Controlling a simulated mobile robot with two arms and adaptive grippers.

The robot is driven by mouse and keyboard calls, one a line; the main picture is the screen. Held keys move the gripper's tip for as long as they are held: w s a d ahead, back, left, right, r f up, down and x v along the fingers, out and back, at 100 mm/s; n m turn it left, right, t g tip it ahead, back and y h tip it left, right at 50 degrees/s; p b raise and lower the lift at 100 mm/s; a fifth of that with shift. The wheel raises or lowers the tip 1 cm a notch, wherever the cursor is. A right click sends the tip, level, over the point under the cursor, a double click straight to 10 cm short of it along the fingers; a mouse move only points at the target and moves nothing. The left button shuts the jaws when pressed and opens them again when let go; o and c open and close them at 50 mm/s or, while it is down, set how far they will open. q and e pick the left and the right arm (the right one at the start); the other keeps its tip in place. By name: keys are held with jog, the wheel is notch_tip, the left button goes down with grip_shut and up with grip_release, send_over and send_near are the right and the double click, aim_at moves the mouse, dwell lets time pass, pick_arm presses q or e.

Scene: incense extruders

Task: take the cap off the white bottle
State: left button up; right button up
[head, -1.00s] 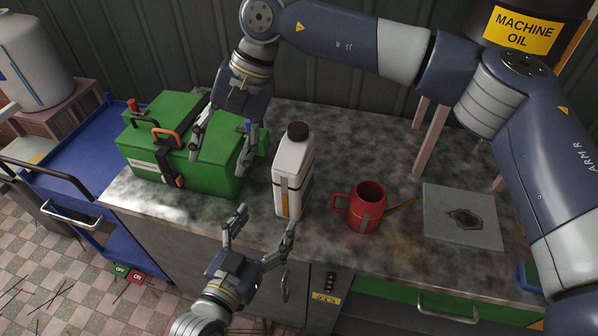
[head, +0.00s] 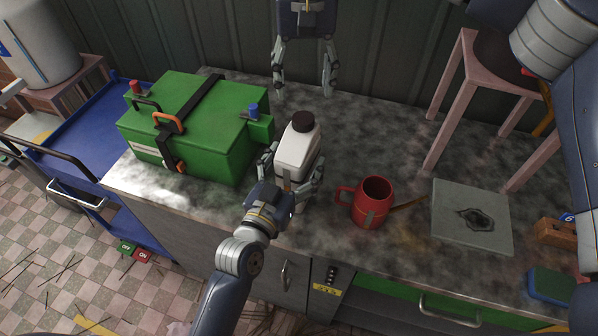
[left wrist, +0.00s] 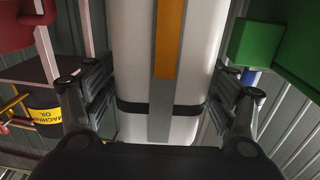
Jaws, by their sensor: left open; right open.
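The white bottle (head: 298,150) stands upright on the counter, with its dark brown cap (head: 303,121) on top. In the left wrist view the bottle (left wrist: 196,60) fills the middle, with an orange and grey stripe and a dark band. My left gripper (head: 293,178) is open, its fingers on either side of the bottle's body; I cannot tell whether they touch it. The bottle's lower front is hidden behind this gripper. My right gripper (head: 304,88) is open and empty, above and behind the cap, apart from it.
A green box (head: 205,125) with a black strap stands close left of the bottle. A red mug (head: 373,203) stands to the right. Farther right are a grey slab (head: 455,235) with a hole and a pink stool (head: 447,100). The counter (head: 330,225) is clear between bottle and mug.

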jog(key=shift+s+a, duration=0.1)
jog(key=shift+s, duration=0.05)
pick_arm(q)
jog(key=shift+w+d, duration=0.25)
jog(key=shift+w, duration=0.45)
jog(key=shift+c, duration=0.3)
